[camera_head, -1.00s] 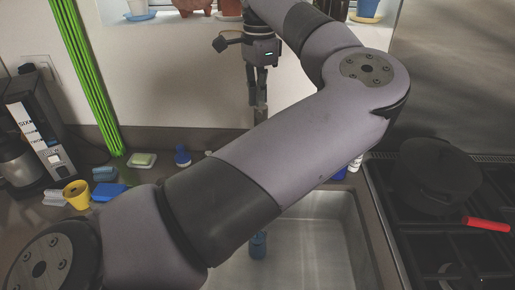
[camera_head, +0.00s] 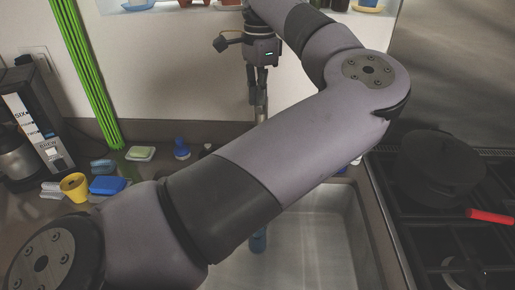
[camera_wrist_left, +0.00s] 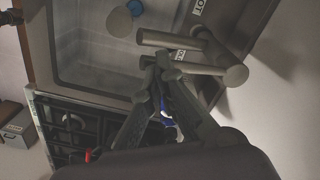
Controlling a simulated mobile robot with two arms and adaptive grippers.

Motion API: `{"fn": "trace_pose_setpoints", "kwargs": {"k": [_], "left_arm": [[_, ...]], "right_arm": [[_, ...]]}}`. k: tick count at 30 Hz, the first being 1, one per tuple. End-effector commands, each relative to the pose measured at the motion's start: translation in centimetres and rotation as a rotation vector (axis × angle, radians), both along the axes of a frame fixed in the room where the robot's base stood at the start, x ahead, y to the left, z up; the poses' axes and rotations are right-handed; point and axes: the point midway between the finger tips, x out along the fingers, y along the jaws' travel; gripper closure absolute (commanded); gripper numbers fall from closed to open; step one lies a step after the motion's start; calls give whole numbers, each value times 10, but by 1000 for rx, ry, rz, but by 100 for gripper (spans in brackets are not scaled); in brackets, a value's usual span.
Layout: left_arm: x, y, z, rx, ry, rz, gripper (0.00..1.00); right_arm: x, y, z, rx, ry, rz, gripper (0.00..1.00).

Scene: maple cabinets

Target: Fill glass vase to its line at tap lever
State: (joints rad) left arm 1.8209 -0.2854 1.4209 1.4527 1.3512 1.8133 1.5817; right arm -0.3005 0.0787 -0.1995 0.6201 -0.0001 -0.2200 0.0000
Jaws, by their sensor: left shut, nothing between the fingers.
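My left gripper (camera_head: 257,96) points down behind the sink, shut and empty. In the left wrist view its fingertips (camera_wrist_left: 163,62) are beside the grey tap's cylindrical parts (camera_wrist_left: 205,69), close to or touching them; I cannot tell which. Labels there read "HOT". In the head view a narrow part of the tap (camera_head: 262,110) shows under the fingers; my arm hides the rest. A blue object (camera_head: 258,241) in the sink, partly behind my arm, may be the vase; no line shows on it. A blue round thing (camera_wrist_left: 134,8) shows in the left wrist view. My right gripper is out of view.
The steel sink (camera_head: 330,245) lies below my arm. A coffee maker (camera_head: 35,125) is farther left. A dark pot (camera_head: 443,165) stands on the stove at the right.

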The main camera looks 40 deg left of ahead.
Motion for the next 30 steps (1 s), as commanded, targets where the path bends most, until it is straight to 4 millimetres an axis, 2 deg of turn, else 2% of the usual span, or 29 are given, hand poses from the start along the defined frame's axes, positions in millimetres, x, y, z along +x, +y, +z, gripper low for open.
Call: {"fn": "trace_pose_setpoints", "kwargs": {"k": [18, 30], "left_arm": [[0, 0, 70, 0, -1, 0, 100], [0, 0, 71, 0, -1, 0, 100]], "right_arm": [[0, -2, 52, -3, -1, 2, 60], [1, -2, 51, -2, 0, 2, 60]]}}
